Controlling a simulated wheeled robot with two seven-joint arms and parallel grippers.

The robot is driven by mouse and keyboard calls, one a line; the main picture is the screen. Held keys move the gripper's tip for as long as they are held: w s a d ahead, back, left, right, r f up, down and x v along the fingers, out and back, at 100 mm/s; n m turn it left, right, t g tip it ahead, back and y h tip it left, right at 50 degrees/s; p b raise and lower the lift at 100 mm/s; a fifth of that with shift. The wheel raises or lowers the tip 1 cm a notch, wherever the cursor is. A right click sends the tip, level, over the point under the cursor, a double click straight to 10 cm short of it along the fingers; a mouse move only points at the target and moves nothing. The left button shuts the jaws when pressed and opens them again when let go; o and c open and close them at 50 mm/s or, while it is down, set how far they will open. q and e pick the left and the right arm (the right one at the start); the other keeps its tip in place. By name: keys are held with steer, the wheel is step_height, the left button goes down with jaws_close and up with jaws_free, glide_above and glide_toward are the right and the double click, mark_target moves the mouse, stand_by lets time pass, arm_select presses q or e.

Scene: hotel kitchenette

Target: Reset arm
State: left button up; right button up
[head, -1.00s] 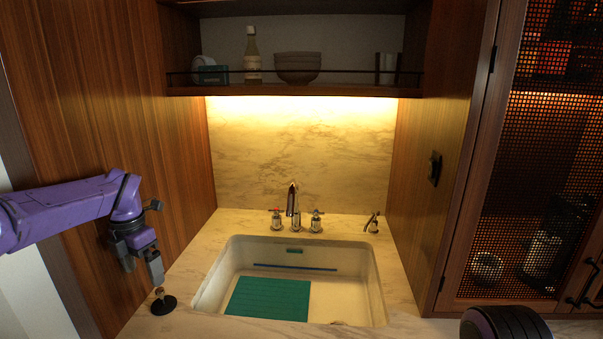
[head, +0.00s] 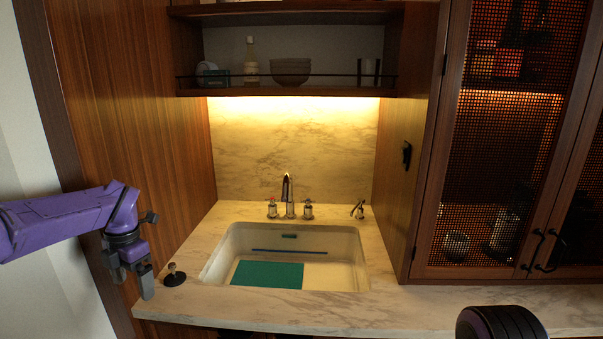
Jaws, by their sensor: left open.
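My left gripper (head: 133,280) hangs at the left of the counter, fingers pointing down, on a purple arm that comes in from the left edge. It is open, with nothing seen between its fingers. It is beside a small dark stopper with a round base (head: 174,278) on the counter's left corner, and appears apart from it. My right gripper is not in view.
A white sink (head: 340,274) with a teal mat (head: 268,274) is set in the marble counter (head: 420,303). A faucet (head: 288,196) stands behind it. Above is a shelf with a bottle (head: 251,62) and bowls (head: 290,71). A mesh-door cabinet (head: 500,150) stands right.

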arm_select(q)
steer(key=s+a+f+m+t+y+b, duration=0.15)
steer(key=s+f+m+y, duration=0.4)
steer(key=f, duration=0.65)
steer(key=s+a+f+m+y, duration=0.3)
steer(key=s+f+m+y, duration=0.3)
steer(key=f, duration=0.7)
steer(key=s+d+f+m+h, duration=0.2)
steer(key=s+d+f+m, duration=0.1)
steer(key=s, duration=0.4)
steer(key=s+d+f+m+t+h, duration=0.1)
steer(key=s+d+f+m+h, duration=0.2)
steer(key=s, duration=0.5)
steer(key=s+d+f+m+t+h+b, duration=0.1)
steer(key=s+d+f+m+h, duration=0.2)
steer(key=s+d+f+m, duration=0.2)
steer(key=s+f+m, duration=0.1)
steer(key=s, duration=0.2)
steer(key=shift+s+d+f+m, duration=0.2)
steer(key=shift+d+f+m, duration=0.05)
steer(key=shift+f+m, duration=0.1)
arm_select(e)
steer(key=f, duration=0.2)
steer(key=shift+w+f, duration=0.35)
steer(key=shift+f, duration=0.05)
arm_select(q)
steer(key=shift+h, duration=0.25)
